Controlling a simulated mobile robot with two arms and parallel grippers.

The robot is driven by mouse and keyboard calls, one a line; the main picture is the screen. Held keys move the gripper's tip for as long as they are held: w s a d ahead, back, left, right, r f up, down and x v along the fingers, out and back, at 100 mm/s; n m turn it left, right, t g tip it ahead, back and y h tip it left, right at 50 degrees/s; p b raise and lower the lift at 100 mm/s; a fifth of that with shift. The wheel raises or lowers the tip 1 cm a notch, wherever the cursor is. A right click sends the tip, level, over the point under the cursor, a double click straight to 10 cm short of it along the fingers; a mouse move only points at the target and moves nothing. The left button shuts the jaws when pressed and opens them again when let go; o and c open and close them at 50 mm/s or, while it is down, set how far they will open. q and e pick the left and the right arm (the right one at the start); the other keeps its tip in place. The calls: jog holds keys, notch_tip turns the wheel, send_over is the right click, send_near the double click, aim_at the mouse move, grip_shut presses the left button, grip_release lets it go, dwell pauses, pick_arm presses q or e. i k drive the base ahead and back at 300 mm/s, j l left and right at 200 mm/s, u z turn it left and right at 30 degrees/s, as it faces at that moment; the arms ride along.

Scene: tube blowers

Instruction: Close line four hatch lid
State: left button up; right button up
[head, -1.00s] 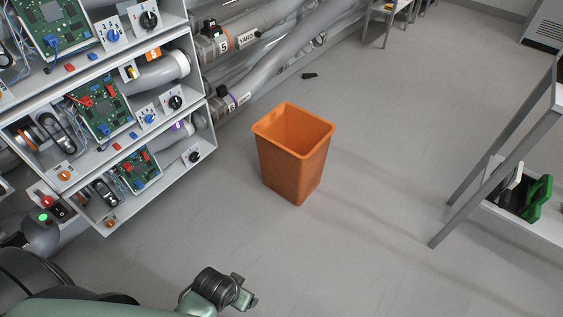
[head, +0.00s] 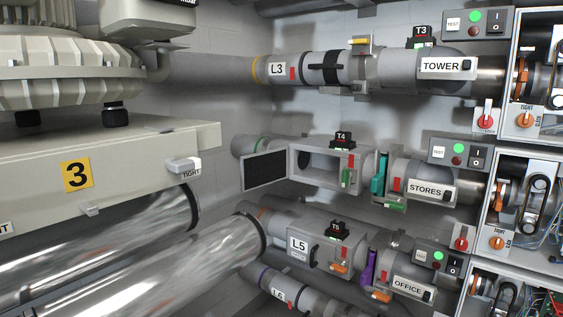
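The line four hatch lid (head: 265,171) stands open, swung out to the left of its housing, with its dark inner face showing. The hatch housing (head: 325,183) is a grey box on the middle pipe, under a black T4 block (head: 343,139). Its opening (head: 318,162) is uncovered. A teal piece (head: 379,174) stands between the housing and the pipe labelled STORES (head: 425,190). Neither of my grippers is in view.
Line L3 (head: 277,69) runs above, and L5 (head: 299,244) and L6 (head: 279,294) run below. A cream machine marked 3 (head: 130,180) and shiny metal pipes (head: 150,265) fill the left. Control panels and open boxes (head: 520,195) stand at the right.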

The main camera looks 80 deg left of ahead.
aim_at(258, 170)
jog(key=u, duration=2.35)
jog(key=k+l+u, duration=0.1)
jog(key=l, duration=0.1)
